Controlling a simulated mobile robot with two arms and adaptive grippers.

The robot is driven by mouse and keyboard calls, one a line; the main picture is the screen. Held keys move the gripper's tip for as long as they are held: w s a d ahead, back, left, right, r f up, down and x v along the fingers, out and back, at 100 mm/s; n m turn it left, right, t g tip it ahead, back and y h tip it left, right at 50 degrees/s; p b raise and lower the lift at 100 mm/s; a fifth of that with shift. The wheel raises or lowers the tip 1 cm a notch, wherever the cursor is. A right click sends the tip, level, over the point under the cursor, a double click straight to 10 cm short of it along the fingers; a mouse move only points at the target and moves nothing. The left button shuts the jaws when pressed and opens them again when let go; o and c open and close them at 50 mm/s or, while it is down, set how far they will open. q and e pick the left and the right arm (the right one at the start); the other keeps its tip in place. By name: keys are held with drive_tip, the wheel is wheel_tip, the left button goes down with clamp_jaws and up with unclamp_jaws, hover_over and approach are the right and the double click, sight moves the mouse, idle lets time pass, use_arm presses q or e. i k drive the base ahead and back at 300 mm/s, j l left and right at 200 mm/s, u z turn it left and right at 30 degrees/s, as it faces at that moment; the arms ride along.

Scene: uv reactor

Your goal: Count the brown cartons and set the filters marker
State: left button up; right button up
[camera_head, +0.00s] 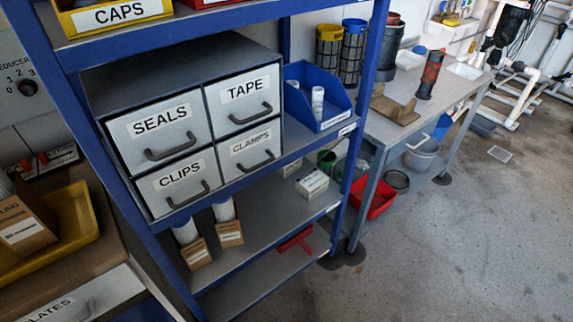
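Two small brown cartons with white labels stand on the lower shelf of the blue rack, the left one (196,253) and the right one (230,233); a white cylinder shows at the top of each. Another brown carton (26,224) sits in a yellow tray at the left edge, partly cut off by the frame. A black knob (28,88) with the numbers 0 to 3 is on a panel at the upper left, its label cut off to "EDUCER". I see no marker labelled filters. Neither of my grippers is in view.
The blue rack holds a grey drawer unit (182,58) labelled SEALS, TAPE, CLIPS and CLAMPS, and a blue bin (318,97). A white box (312,184) lies on the lower shelf. A workbench (440,93) stands to the right.

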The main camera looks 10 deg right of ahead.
sight(42, 156)
drive_tip(key=k+u, duration=0.15)
drive_tip(key=u, duration=1.35)
drive_tip(key=i+l, duration=0.1)
drive_tip(key=k+j, duration=0.1)
